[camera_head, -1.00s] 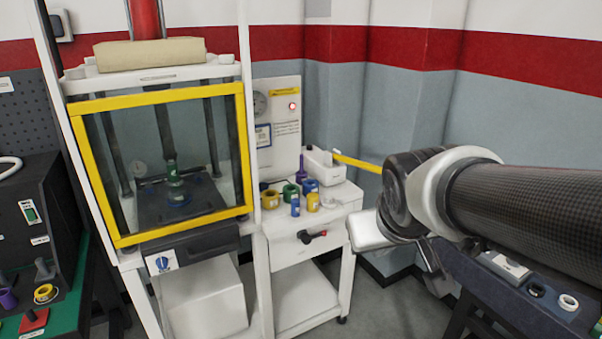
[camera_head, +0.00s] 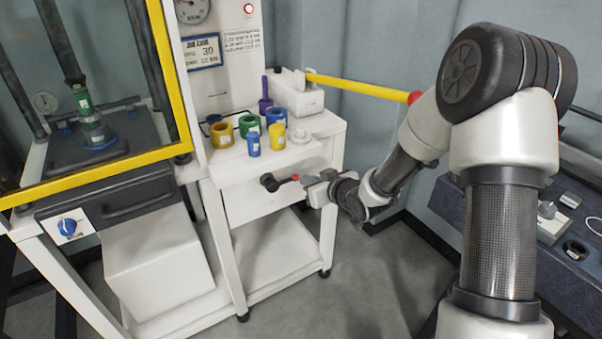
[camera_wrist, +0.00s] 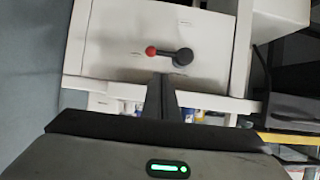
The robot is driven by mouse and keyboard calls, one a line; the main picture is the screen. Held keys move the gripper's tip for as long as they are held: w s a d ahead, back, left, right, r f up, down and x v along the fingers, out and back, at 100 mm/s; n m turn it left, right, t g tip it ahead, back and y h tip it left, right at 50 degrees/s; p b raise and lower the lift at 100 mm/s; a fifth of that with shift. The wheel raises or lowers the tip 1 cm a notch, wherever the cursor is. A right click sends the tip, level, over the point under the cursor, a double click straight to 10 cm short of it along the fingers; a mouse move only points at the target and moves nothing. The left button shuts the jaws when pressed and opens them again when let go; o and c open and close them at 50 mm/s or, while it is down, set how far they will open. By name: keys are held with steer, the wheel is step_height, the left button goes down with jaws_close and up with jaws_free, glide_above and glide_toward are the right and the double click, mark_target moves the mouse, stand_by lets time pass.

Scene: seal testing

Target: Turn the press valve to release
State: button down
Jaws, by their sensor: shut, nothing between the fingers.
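The press valve (camera_head: 270,183) is a black hub with a short lever and a red ball tip on the front of the white cabinet. In the head view its lever points right, with the red ball close to my gripper (camera_head: 306,181). My gripper is shut and empty. In the wrist view, the valve (camera_wrist: 181,57) shows with its red ball to the left.
Coloured rings and cylinders (camera_head: 249,125) stand on the cabinet top (camera_head: 225,163), beside a white pump with a yellow handle (camera_head: 360,87). A dark bench (camera_head: 455,205) is right.

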steer(key=shift+a+f, duration=0.15)
steer(key=b+x, duration=0.1)
steer(key=x, duration=0.9)
steer(key=shift+b, duration=0.3)
